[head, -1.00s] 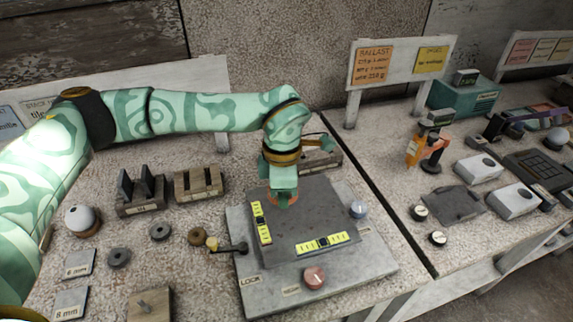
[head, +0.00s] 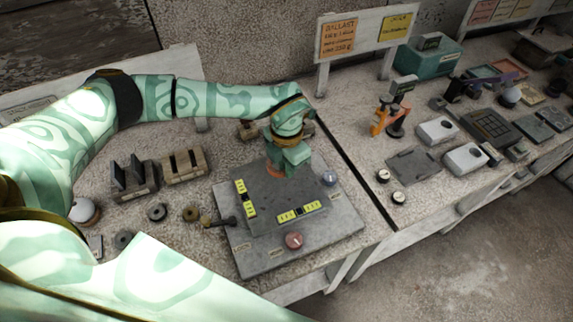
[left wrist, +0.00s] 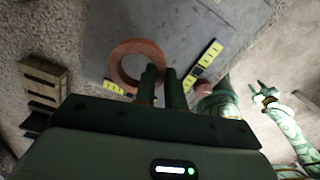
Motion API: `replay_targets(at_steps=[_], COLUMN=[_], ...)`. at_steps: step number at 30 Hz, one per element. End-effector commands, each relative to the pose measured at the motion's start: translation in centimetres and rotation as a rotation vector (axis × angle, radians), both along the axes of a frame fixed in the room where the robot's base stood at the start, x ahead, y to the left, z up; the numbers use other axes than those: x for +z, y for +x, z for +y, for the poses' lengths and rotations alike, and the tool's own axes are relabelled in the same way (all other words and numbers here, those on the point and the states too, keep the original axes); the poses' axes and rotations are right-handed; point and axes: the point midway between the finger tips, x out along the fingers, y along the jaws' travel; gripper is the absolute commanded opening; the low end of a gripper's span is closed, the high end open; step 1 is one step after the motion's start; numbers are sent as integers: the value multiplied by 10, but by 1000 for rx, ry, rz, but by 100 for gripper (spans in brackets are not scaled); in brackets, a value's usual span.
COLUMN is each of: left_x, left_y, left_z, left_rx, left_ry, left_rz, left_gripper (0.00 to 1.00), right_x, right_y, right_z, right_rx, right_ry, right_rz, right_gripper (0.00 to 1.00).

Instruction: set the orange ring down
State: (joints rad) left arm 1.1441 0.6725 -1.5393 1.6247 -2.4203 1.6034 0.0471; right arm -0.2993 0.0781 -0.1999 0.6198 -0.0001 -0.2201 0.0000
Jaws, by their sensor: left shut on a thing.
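The orange ring (left wrist: 115,66) is held at its near edge between the fingertips of my left gripper (left wrist: 160,78). In the head view only a bit of the ring (head: 274,171) shows below my left gripper (head: 284,174). The ring is over the back part of a dark grey plate (head: 275,195) with yellow level strips. I cannot tell whether it touches the plate. My right gripper (left wrist: 264,90) shows small at the right of the left wrist view, with its fingers apart and nothing between them.
The plate sits on a larger board with a red knob (head: 293,240), a blue knob (head: 329,179) and a lever (head: 218,222). Slotted wooden blocks (head: 184,166) and several small rings lie to the left. A gap separates the right bench, with its grey tray (head: 413,166).

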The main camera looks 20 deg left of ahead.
Motion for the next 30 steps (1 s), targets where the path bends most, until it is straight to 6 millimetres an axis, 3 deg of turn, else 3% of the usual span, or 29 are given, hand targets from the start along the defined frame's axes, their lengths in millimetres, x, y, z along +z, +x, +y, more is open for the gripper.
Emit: replay_targets(at_steps=[6, 21, 30], left_x=[2, -52, -55], left_y=[0, 0, 0], left_z=[0, 0, 0], left_rx=[-4, -5, -5], left_ry=[1, 1, 0], left_rz=[0, 2, -1], left_gripper=[0, 0, 0], right_x=[6, -28, -29], right_y=[1, -4, -4], right_z=[-1, -2, -2], right_rx=[1, 2, 1], right_ry=[-2, -3, -4], right_rz=[-2, 9, 10], right_gripper=[36, 36, 36])
